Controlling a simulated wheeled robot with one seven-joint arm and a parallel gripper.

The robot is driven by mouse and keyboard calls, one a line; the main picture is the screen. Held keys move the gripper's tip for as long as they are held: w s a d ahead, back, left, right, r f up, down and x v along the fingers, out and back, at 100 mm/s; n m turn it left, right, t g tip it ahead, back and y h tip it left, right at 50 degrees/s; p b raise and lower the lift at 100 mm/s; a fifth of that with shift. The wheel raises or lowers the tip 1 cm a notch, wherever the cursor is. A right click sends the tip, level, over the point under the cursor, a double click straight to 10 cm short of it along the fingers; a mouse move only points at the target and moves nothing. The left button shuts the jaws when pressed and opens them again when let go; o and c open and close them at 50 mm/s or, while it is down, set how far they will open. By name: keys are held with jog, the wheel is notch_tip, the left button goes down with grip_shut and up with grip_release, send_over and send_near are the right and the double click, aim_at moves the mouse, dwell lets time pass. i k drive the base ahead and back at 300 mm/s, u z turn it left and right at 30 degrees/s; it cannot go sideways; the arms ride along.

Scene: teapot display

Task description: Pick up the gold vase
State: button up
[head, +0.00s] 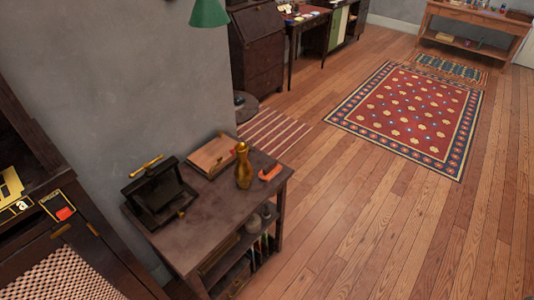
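The gold vase (243,170) stands upright on the top of a small dark wooden table (203,228) at the lower left of the head view. It has a narrow neck and a rounded body. A wooden box (213,154) is just behind and left of it, and a small orange object (270,172) lies to its right. My gripper does not show in this view.
A dark stand with a gold handle (157,191) sits on the table's left part. The table's lower shelves hold several items. A dark cabinet (70,240) is at the left. Open wooden floor (350,235) lies to the right, with a red patterned rug (410,115) beyond.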

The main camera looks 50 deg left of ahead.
aim_at(243, 171)
jog(key=u, duration=0.3)
jog(key=i, duration=1.5)
jog(key=u, duration=1.5)
jog(key=i, duration=0.75)
jog(key=u, duration=1.35)
jog(key=i, duration=0.5)
jog(key=u, duration=0.25)
